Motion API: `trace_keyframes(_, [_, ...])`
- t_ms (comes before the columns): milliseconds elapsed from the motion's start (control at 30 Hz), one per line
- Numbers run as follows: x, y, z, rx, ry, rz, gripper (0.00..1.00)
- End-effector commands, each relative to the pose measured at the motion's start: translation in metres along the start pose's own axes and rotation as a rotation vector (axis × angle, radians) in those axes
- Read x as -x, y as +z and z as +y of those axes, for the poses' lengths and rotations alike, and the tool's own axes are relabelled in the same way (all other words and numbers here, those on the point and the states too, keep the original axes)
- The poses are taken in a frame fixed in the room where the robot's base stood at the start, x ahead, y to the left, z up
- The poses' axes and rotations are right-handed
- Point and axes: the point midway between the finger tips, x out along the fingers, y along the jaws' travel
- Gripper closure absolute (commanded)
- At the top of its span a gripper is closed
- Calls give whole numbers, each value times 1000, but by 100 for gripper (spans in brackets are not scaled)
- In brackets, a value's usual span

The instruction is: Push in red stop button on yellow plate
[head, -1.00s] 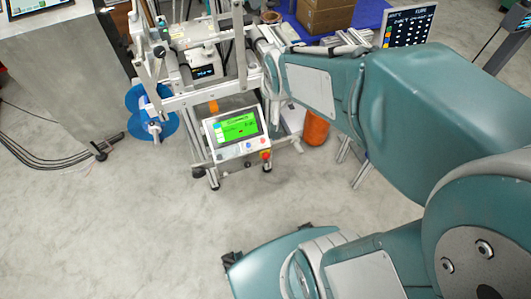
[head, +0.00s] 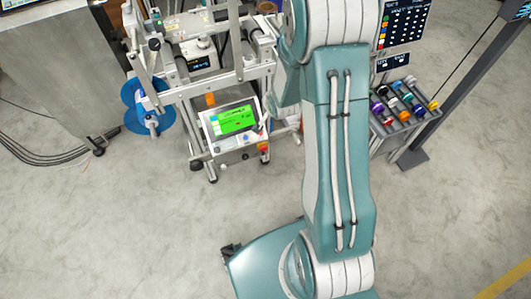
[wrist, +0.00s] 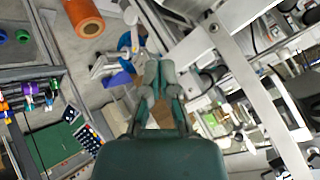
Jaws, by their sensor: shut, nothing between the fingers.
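The control panel (head: 236,121) with a lit green screen stands on the front of the metal machine frame in the head view. The small red stop button (head: 263,146) is at the panel's lower right corner; its yellow plate shows only as a thin patch beside it. I cannot make out the button in the wrist view. My gripper (wrist: 160,88) shows in the wrist view with its grey fingers together and nothing held. In the head view the gripper cannot be made out clearly near my arm, right of the panel. No contact with the button shows.
A blue reel (head: 149,106) hangs on the machine's left side. A rack of coloured spools (head: 405,102) stands at the right, below a dark display (head: 404,23). An orange roll (wrist: 84,18) shows in the wrist view. The floor (head: 130,220) before the machine is clear.

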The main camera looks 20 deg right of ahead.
Motion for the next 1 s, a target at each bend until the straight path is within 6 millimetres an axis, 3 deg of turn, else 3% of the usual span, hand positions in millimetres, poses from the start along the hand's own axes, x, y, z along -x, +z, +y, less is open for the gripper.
trace_keyframes(200, [-43, 26, 33, -119, -34, 10, 100])
trace_keyframes(500, [-88, 69, 79, -296, -96, 25, 100])
trace_keyframes(733, [-111, 110, 118, -443, -147, 30, 100])
trace_keyframes(1000, [-124, 166, 163, -626, -208, 33, 100])
